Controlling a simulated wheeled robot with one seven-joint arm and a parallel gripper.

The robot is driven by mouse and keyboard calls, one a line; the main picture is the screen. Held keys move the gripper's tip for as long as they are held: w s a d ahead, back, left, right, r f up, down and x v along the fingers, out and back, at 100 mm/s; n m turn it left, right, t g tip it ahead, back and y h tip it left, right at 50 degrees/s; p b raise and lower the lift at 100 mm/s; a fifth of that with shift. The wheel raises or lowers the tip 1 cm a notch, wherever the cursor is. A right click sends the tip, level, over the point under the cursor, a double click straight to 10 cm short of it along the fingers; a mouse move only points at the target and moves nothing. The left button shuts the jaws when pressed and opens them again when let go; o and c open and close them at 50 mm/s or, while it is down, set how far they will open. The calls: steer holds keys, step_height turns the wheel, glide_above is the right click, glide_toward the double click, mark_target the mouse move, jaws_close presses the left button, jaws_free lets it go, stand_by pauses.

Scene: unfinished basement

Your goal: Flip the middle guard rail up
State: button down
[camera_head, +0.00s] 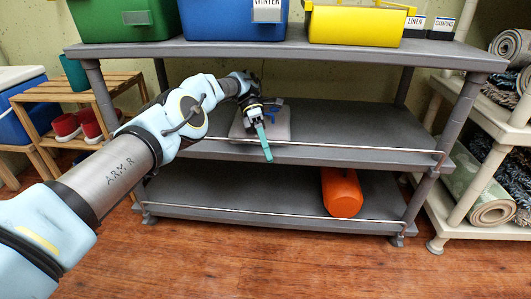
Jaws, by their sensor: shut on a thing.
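The middle guard rail (350,147) is a thin pale rod running along the front edge of the middle shelf (350,123). It lies low, near the shelf's surface. My gripper (257,114) is above the left part of that shelf, close to its front. It is shut on a slim teal thing (265,144), which hangs down past the rail and the shelf's front edge. Whether the teal thing touches the rail I cannot tell. The fingertips are small and partly hidden.
A grey flat thing (240,130) with something blue on it lies behind my gripper. The lower shelf holds an orange roll-like thing (341,190) at right. The middle shelf's right part is clear.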

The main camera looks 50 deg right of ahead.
steer(key=shift+w+f, duration=0.1)
steer(key=c, duration=0.9)
jaws_free()
steer(key=shift+a+p, duration=0.1)
steer(key=shift+p, duration=0.3)
